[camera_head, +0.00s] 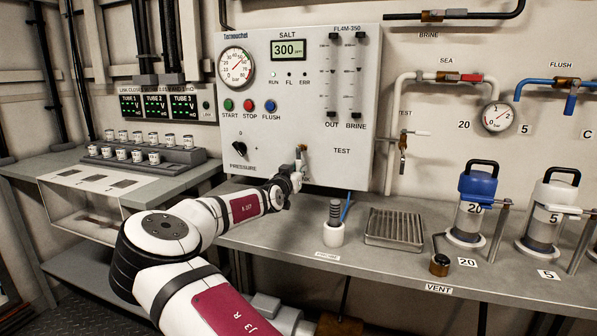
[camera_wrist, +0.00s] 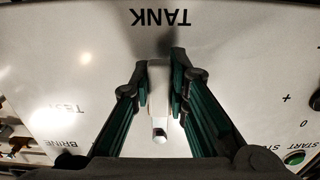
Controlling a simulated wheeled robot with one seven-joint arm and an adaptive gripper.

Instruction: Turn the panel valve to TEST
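The panel valve's pale handle (camera_wrist: 159,100) stands out between my gripper's two green-and-black fingers in the wrist view. My gripper (camera_wrist: 160,88) has one finger close against each side of it, with no clear gap. The wrist view is upside down to the panel. The label TANK (camera_wrist: 172,18) is at the top, beyond the handle, and TEST (camera_wrist: 67,108) is to the left. In the head view my gripper (camera_head: 298,165) is at the panel's lower middle, left of the TEST label (camera_head: 342,151). It hides much of the valve there.
The white panel (camera_head: 290,85) carries a gauge, buttons and a black pressure knob (camera_head: 239,148) left of the valve. Below are the bench with a white cup (camera_head: 333,234) and a metal rack (camera_head: 394,228). Pipes run along the wall at right.

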